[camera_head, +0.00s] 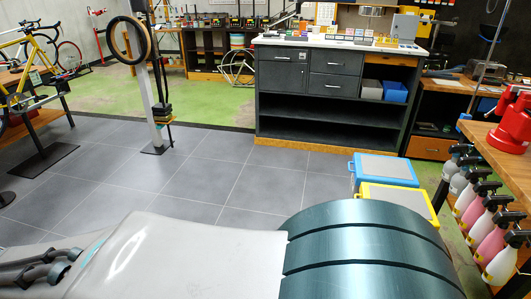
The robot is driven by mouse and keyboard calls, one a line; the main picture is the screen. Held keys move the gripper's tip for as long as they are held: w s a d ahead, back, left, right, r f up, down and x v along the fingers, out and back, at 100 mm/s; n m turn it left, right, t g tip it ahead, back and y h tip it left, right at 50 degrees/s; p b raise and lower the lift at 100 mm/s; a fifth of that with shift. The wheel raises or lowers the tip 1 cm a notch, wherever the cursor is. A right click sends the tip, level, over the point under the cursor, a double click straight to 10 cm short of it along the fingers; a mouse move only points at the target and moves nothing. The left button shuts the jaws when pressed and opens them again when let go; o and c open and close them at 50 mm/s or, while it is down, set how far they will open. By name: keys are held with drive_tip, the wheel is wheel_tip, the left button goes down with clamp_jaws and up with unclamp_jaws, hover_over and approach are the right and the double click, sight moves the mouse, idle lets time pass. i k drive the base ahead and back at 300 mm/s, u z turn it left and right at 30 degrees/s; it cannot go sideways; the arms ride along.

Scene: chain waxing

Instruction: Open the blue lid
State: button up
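A blue box with a grey-topped blue lid (386,167) stands on the right side of the floor, in front of the dark cabinet. Its lid looks shut and level. A yellow box with a grey-topped lid (399,196) stands just in front of it and hides much of the blue box's near side. Parts of my arm fill the bottom of the view, to the left and below the boxes. I cannot make out my gripper's fingers.
A dark cabinet (297,105) with a white top stands behind. Several spray bottles (495,233) hang along the wooden bench at right, which carries a red device (512,118). A wheel stand (157,112) and bikes are at left. The grey tiled floor (230,172) is clear.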

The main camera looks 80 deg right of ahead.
sight(367, 168)
drive_tip(key=i, duration=0.1)
drive_tip(key=z, duration=2.8)
drive_tip(key=i, duration=1.4)
drive_tip(key=z, duration=0.1)
drive_tip(key=i, duration=1)
drive_tip(key=z, duration=1.15)
drive_tip(key=i, duration=0.3)
drive_tip(key=z, duration=0.2)
